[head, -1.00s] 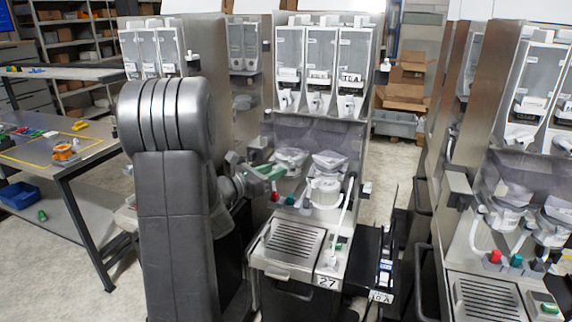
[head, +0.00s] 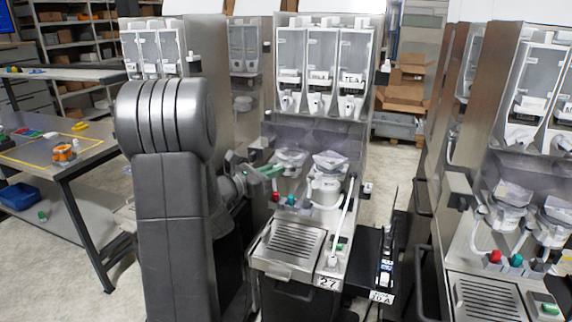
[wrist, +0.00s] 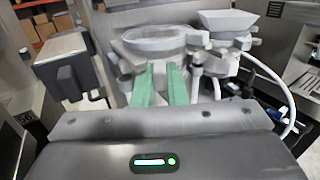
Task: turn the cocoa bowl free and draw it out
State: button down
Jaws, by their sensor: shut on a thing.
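The bowl at my fingers, which I take as the cocoa bowl (head: 290,157), is a pale mixing bowl at the left of the bowl row on dispenser 27. In the wrist view this bowl (wrist: 153,48) is straight ahead, upright, with a wide round top. My gripper (head: 276,170) reaches it from the left; in the wrist view its two green fingers (wrist: 162,82) are shut on the bowl's lower front part. The exact contact is hard to see. The bowl still sits close under the dispenser's front. The cocoa label is not legible.
A second bowl (head: 327,178) with a square funnel stands close on the right, with a white hose (head: 345,212) beside it. Red and teal knobs (head: 283,199) lie below the bowls, above the drip tray (head: 293,241). A dark box on a bracket (wrist: 72,75) stands left of my fingers.

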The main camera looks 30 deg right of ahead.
aim_at(288, 168)
jog(key=shift+s+d+r+n+t+b, duration=0.15)
jog(key=shift+s+d+n+t+b, duration=0.2)
jog(key=shift+t+b, duration=0.45)
jog(key=shift+s+d+r+n+t+b, duration=0.15)
jog(key=shift+n+t+b, duration=0.35)
jog(key=shift+b, duration=0.45)
jog(key=shift+s+d+f+n+t+y+b, duration=0.1)
jog(key=shift+s+n+t+y+b, duration=0.3)
jog(key=shift+b, duration=0.9)
jog(key=shift+s+d+r+n+t+y+b, duration=0.1)
jog(key=shift+n+t+y+b, duration=0.3)
jog(key=shift+t+b, duration=0.7)
jog(key=shift+s+d+f+n+t+y+b, duration=0.1)
jog(key=shift+s+n+t+y+b, duration=0.3)
jog(key=shift+b, duration=1.15)
jog(key=shift+d+n+t+y+b, duration=0.1)
jog(key=shift+n+t+y+b, duration=0.35)
jog(key=shift+b, duration=1.7)
jog(key=shift+s+d+n+t+y+b, duration=0.15)
jog(key=shift+n+t+b, duration=0.15)
jog(key=shift+b, duration=1.5)
jog(key=shift+s+a+n+t+y+b, duration=0.1)
jog(key=shift+n+t+b, duration=0.2)
jog(key=shift+b, duration=1.5)
